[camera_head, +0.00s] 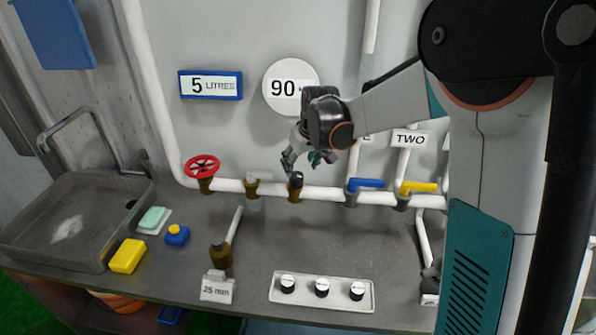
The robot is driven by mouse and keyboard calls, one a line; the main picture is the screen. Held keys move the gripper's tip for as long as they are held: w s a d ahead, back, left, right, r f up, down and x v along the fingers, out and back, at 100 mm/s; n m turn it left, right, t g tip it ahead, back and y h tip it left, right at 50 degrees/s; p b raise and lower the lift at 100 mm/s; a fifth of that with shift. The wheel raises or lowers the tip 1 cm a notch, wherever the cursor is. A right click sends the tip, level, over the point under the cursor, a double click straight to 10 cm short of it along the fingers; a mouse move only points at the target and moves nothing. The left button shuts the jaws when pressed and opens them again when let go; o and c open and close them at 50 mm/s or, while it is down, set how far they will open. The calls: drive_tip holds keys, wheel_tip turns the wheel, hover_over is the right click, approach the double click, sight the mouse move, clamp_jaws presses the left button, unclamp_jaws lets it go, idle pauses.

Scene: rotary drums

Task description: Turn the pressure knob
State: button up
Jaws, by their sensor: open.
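A small black knob (296,180) sits on a brass fitting on the white horizontal pipe, below the round dial (284,88) that reads 90. No label on it is readable, so I cannot tell for sure that it is the pressure knob. My gripper (300,163) is open and just above this knob, with its fingers pointing down. I cannot tell whether a finger touches the knob.
A red handwheel (202,166), a blue lever (366,183) and a yellow lever (419,187) sit along the same pipe (325,193). A sink (60,235), yellow block (128,256) and "25 mm" label (217,291) are at left. Bench between pipe and tray is mostly clear.

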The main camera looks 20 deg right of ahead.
drive_tip(key=shift+v, duration=2.7)
drive_tip(key=s+r+m+t+b, duration=0.1)
drive_tip(key=s+r+b, duration=0.25)
drive_tip(key=s, duration=1.25)
drive_tip(key=s+f+b, duration=0.1)
drive_tip(key=s+f, duration=0.2)
drive_tip(key=s, duration=0.4)
drive_tip(key=s+f+m+t+b, duration=0.1)
drive_tip(key=s+f+b, duration=0.1)
drive_tip(key=s+f, duration=0.2)
drive_tip(key=s, duration=0.3)
drive_tip(key=shift+f+t+h, duration=0.25)
drive_tip(key=shift+t+h, duration=0.05)
drive_tip(key=shift+h, duration=0.1)
drive_tip(key=shift+s+d, duration=0.1)
drive_tip(key=shift+s, duration=0.05)
